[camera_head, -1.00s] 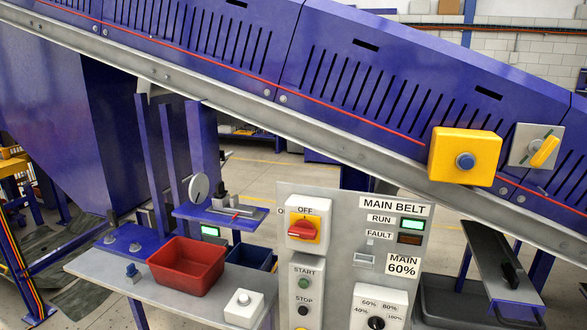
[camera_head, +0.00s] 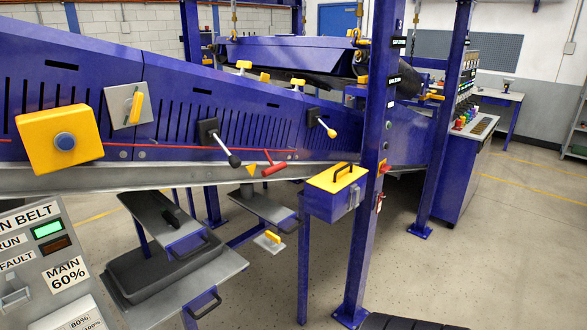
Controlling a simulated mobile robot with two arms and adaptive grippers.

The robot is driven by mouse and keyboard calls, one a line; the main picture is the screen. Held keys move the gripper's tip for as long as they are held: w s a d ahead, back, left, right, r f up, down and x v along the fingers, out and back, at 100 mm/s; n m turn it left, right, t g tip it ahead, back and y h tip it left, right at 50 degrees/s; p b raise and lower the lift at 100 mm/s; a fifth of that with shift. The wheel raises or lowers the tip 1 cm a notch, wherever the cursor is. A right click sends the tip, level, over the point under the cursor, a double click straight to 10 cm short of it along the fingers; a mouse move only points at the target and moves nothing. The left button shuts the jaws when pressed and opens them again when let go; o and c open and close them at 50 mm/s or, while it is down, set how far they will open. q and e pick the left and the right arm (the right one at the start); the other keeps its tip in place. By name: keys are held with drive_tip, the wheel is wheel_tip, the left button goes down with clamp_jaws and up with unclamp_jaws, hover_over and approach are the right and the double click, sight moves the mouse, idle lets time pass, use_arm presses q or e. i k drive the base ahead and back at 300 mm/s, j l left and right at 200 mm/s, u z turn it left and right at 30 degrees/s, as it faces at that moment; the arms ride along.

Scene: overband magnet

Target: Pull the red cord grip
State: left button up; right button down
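The red cord grip (camera_head: 274,169) is a small red T-shaped handle in the middle of the head view. Neither of my grippers is in view.
A yellow box with a grey-blue button (camera_head: 65,141) and a yellow-handled switch plate (camera_head: 129,106) are on the conveyor at left. Two levers (camera_head: 220,143) (camera_head: 321,123) stick out. A yellow-topped blue box (camera_head: 336,190) sits by a blue post (camera_head: 371,200). Open floor lies at right.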

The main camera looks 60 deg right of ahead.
sight(274, 169)
drive_tip(key=z, duration=1.8)
drive_tip(key=i+l+u, duration=0.15)
drive_tip(key=u, duration=0.25)
drive_tip(key=i+l+u, duration=0.15)
drive_tip(key=u, duration=0.3)
drive_tip(key=i+l+u, duration=0.1)
drive_tip(key=l+u, duration=0.3)
drive_tip(key=i+l+u, duration=0.1)
drive_tip(key=u, duration=0.35)
drive_tip(key=i+l+u, duration=0.15)
drive_tip(key=l, duration=0.95)
drive_tip(key=l+u, duration=0.15)
drive_tip(key=l, duration=0.95)
